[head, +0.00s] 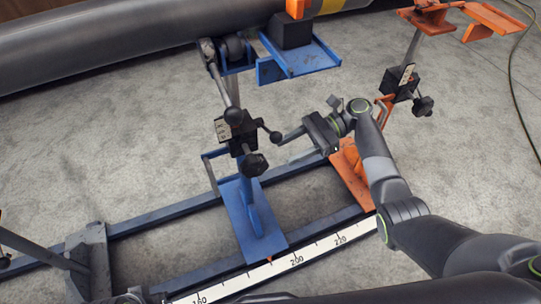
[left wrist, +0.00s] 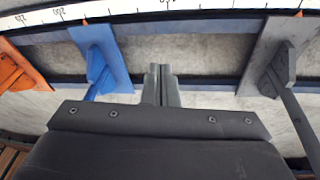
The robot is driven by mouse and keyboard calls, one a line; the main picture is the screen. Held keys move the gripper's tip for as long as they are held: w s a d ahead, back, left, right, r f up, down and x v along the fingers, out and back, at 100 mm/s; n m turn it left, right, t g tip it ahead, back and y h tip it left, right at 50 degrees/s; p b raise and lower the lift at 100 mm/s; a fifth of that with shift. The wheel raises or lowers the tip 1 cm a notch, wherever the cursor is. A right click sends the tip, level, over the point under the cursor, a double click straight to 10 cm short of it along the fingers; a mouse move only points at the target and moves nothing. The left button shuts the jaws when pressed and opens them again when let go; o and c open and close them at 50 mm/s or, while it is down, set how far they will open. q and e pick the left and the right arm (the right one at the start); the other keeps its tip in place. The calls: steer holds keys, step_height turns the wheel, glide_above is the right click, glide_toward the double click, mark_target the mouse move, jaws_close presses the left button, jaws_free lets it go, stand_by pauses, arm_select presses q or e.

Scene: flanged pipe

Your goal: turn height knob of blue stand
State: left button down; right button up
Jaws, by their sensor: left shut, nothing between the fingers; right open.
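The blue stand (head: 240,190) stands upright at the middle of the head view. Its column carries a black block with a scale label, a black knob (head: 255,164) low on the front, and ball-ended crank arms. My right gripper (head: 287,138) is open and empty, just right of the column, its fingers pointing left close to the crank's right ball (head: 275,137); I cannot tell whether they touch. My left gripper (left wrist: 161,84) is shut and empty in the left wrist view, above the floor between the blue stand's foot (left wrist: 102,58) and a grey foot.
A large grey pipe (head: 110,42) runs across the top. An orange stand (head: 405,82) is at the right, its foot behind my right arm. Blue rails with a ruler (head: 297,258) cross the floor. A grey stand foot (head: 90,260) is at lower left.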

arm_select(q)
steer(key=shift+w+f, duration=0.15)
steer(key=shift+f, duration=0.15)
arm_select(e)
steer(key=v, duration=0.8)
steer(key=shift+d, duration=0.15)
